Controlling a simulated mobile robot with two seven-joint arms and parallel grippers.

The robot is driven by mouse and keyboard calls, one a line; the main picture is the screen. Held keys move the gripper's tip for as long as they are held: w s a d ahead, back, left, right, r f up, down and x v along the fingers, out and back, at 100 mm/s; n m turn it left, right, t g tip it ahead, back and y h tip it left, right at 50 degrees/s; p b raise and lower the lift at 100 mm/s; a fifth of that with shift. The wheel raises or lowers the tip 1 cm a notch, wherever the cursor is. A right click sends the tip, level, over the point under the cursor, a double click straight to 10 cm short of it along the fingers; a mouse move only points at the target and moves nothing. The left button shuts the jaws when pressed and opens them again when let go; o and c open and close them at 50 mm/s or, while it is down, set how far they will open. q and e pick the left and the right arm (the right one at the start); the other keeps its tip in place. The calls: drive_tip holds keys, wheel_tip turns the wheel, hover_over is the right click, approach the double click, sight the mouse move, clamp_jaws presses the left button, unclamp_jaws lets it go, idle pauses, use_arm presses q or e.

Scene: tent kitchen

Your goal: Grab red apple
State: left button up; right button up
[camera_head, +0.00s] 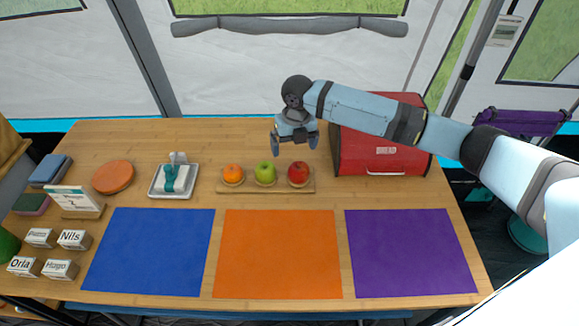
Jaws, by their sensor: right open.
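A red apple (298,173) sits at the right end of a wooden board (226,188) on the table. A green apple (265,172) stands in the middle of the board, and an orange (232,174) stands at its left end. My right gripper (293,150) is open and empty, pointing down above the board. In the picture its fingers lie just above the green and red apples, apart from both as far as I can tell. My left gripper is not in view.
A red metal box (350,155) stands close right of the board, beneath my right arm. Blue (150,250), orange (280,255) and purple (410,252) mats lie in front. A white tray (160,190) and an orange disc (113,176) are left.

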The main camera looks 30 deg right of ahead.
sight(299, 166)
drive_tip(key=shift+n, duration=0.5)
drive_tip(key=f, duration=0.2)
drive_tip(key=w+d+f, duration=0.1)
drive_tip(key=f, duration=0.1)
drive_tip(key=f+b, duration=0.1)
drive_tip(key=f, duration=0.1)
drive_tip(key=shift+w+d+f, duration=0.15)
drive_tip(key=shift+d+f, duration=0.45)
drive_tip(key=shift+f, duration=1.2)
drive_tip(key=shift+d+f, duration=0.15)
drive_tip(key=shift+f, duration=1.2)
drive_tip(key=c, duration=1)
